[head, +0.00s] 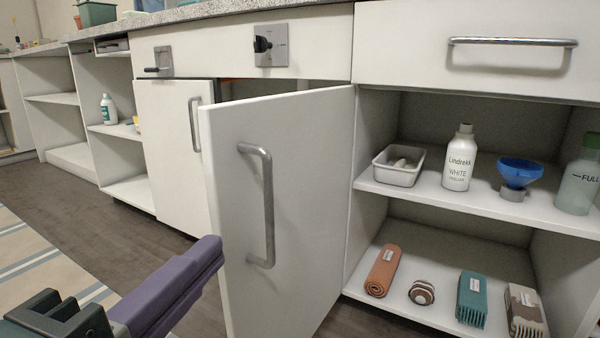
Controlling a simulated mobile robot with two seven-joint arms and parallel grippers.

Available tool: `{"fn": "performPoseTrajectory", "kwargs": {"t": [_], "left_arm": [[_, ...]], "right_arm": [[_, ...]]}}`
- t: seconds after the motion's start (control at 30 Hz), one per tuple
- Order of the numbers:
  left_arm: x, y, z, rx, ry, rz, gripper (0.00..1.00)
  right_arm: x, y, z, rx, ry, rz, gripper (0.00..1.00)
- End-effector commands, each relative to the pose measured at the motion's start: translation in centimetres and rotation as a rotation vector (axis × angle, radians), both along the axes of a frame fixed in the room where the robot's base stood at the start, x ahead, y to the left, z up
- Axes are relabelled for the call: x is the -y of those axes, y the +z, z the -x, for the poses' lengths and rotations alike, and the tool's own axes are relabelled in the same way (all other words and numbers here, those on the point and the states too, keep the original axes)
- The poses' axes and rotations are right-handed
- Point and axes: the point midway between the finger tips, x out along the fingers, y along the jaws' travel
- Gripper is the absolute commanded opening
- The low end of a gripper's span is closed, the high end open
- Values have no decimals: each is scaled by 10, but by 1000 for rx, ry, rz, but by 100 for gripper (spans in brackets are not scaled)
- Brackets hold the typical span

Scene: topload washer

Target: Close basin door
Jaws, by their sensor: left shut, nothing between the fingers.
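The basin door (305,190) is a white cabinet door with a vertical metal bar handle (268,205). It stands open, swung out toward me, with its hinge side at the right and its free edge at the left. Its lower end runs out of the picture. My left gripper (210,250) has purple fingers and comes in from the lower left. It is shut and empty. Its tips show beside the door's free edge, left of the handle; I cannot tell whether they touch the door. My right gripper is not in view.
A closed white door (172,145) stands left of the open one. Wooden floor (110,235) is clear at the left.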

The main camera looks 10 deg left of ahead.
Motion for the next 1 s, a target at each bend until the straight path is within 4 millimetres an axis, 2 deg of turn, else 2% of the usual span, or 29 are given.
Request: {"fn": "performPoseTrajectory", "kwargs": {"t": [0.03,0.1,0.27,0.73,0.9,1.0], "left_arm": [[5,8,0,28,-16,-29,0],[8,12,-2,53,-29,-55,0],[11,11,-17,60,-33,-58,0],[21,8,-100,58,-31,-54,0],[-3,7,-109,55,-29,-59,0],[-11,8,-112,54,-29,-57,0]], "right_arm": [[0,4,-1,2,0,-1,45],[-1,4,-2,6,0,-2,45],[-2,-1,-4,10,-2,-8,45],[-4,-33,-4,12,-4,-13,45],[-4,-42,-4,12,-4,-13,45],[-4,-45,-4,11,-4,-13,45]]}}
